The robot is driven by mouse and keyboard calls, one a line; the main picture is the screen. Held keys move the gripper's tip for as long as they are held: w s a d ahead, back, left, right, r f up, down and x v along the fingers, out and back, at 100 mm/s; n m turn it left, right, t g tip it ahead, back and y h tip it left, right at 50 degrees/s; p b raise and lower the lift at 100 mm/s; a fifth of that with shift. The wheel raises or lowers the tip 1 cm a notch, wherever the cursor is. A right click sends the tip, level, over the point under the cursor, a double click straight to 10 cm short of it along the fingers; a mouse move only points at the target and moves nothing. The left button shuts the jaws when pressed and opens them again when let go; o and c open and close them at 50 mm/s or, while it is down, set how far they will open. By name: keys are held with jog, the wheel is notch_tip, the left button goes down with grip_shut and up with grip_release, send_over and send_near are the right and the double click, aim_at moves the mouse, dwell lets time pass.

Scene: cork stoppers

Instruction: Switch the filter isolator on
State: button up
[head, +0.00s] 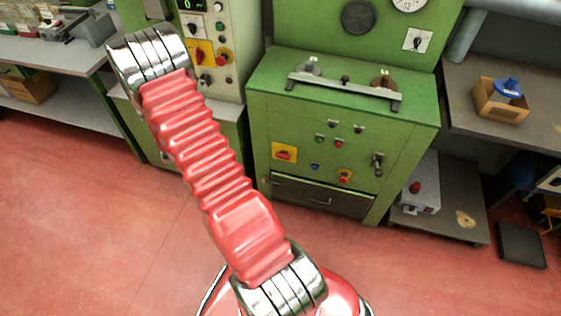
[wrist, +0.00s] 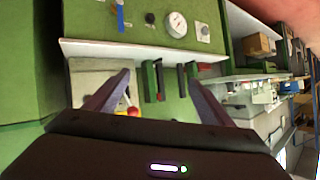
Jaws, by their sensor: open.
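Two red rotary switches on yellow plates show in the head view. One switch (head: 284,152) is on the front of the middle green cabinet, and another switch (head: 201,54) is on the left cabinet's panel. I cannot read a label, so I cannot tell which is the filter isolator or how either is set. In the wrist view my gripper (wrist: 158,78) is open and empty, its two dark fingers spread. A red and yellow control (wrist: 133,111) shows beside the left finger, partly hidden by my gripper. My gripper is not visible in the head view.
The middle green cabinet (head: 350,118) also carries a grey rail (head: 345,91), several buttons and a drawer. A round gauge (wrist: 176,25) and a blue-handled valve (wrist: 120,17) show in the wrist view. A cardboard box (head: 500,103) is on the right bench. Red floor is free in front.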

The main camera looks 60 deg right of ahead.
jog(key=s+d+f+m+g+h, duration=0.2)
jog(key=s+d+f, duration=0.4)
jog(key=f, duration=0.3)
jog(key=m+g+h, duration=0.2)
jog(key=g+h, duration=0.2)
jog(key=h, duration=0.3)
send_near(283, 155)
jog(key=a, duration=0.6)
jog(key=shift+s+a+f, duration=0.1)
jog(key=shift+s+f, duration=0.05)
jog(key=shift+s, duration=0.3)
jog(key=w+d, duration=0.2)
jog(key=d, duration=1.1)
jog(key=shift+d, duration=0.35)
jog(key=shift+w, duration=0.1)
